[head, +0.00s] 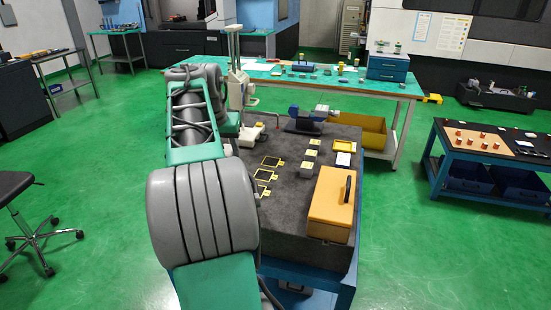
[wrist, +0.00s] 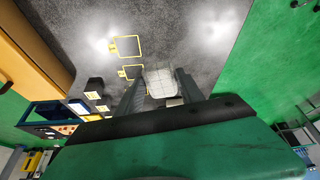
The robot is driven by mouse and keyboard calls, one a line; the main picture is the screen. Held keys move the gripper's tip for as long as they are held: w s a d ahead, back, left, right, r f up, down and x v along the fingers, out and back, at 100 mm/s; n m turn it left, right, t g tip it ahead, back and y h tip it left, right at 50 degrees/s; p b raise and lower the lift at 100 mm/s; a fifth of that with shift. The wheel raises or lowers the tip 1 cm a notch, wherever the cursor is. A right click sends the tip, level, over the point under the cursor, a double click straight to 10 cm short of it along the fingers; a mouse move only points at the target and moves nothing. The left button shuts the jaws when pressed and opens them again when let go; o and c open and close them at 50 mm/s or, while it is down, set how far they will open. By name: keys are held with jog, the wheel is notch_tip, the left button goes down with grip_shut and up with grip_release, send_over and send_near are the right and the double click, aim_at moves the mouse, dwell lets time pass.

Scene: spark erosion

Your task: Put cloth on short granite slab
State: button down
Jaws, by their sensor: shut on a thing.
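My gripper (wrist: 158,84) is shut on a pale cloth (wrist: 158,80) with a faint grid pattern, between its two dark fingers in the wrist view. The grey speckled granite slab (wrist: 205,55) spreads out beyond and below the cloth. I cannot tell whether the cloth touches it. In the head view the granite slab (head: 284,218) tops a blue stand, right of my arm. My arm hides its left part, and I cannot make out the gripper or cloth there.
An orange box (head: 328,207) with a dark handle stands on the slab's front right. Yellow-outlined squares (head: 271,161) lie mid-slab, with small blocks (head: 306,170) beside them. A grey-blue vise (head: 306,119) stands at the back. A green-topped bench (head: 345,84) is behind.

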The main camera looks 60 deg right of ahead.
jog(key=s+d+m, duration=0.2)
jog(key=s+d, duration=0.3)
jog(key=b, duration=0.2)
send_over(276, 212)
jog(key=a, duration=0.1)
jog(key=shift+g, duration=0.4)
notch_tip(276, 212, down, 9)
jog(key=shift+a+r, duration=0.1)
notch_tip(276, 212, down, 4)
jog(key=shift+s+a+r, duration=0.1)
jog(key=shift+a+r, duration=0.05)
jog(key=shift+f, duration=0.3)
jog(key=c, duration=0.7)
grip_release()
jog(key=shift+c, duration=0.2)
jog(key=shift+r, duration=0.1)
